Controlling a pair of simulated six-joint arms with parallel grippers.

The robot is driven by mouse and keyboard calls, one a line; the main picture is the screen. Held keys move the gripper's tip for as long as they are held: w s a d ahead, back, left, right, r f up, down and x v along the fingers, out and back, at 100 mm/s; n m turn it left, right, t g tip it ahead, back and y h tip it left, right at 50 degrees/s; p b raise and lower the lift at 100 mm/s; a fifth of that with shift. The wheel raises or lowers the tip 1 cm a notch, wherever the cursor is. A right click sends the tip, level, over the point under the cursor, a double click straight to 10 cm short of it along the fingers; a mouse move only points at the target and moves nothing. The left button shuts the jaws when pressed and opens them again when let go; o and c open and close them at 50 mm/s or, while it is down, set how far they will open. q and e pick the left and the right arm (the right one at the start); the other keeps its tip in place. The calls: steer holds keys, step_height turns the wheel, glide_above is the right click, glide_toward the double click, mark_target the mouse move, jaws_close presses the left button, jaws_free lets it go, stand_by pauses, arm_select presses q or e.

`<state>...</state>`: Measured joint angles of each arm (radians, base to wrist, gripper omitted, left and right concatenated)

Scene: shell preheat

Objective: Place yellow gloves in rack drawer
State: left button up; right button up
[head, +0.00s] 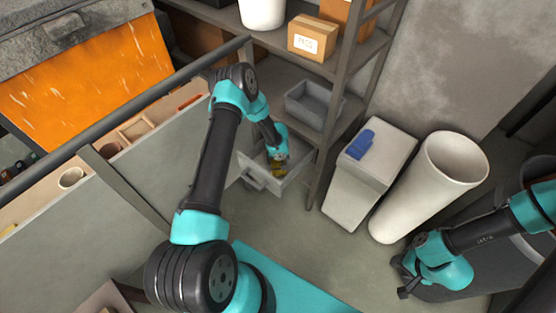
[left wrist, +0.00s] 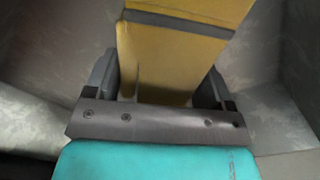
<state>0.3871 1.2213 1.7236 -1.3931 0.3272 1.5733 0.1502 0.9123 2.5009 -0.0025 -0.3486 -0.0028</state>
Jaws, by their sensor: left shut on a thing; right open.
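The yellow gloves (head: 277,168) are at my left gripper (head: 278,160), over and partly inside the open grey rack drawer (head: 262,178). In the left wrist view the yellow gloves (left wrist: 180,55) with a grey band lie between the two dark fingers of my left gripper (left wrist: 160,90), which is shut on them. Grey drawer walls (left wrist: 275,60) surround them there. Whether the gloves touch the drawer floor cannot be told. My right gripper (head: 404,290) is at the lower right, open and empty, far from the drawer.
The metal rack (head: 340,100) holds a grey bin (head: 312,104), cardboard boxes (head: 312,38) and a white container (head: 262,12). A white cabinet with a blue item (head: 360,145) and a tall white cylinder (head: 430,185) stand right of the drawer. A grey partition with a rail (head: 130,165) is at left.

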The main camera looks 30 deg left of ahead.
arm_select(q)
steer(key=o, duration=1)
step_height(320, 180, up, 12)
steer(key=shift+r, duration=0.1)
stand_by(0.4)
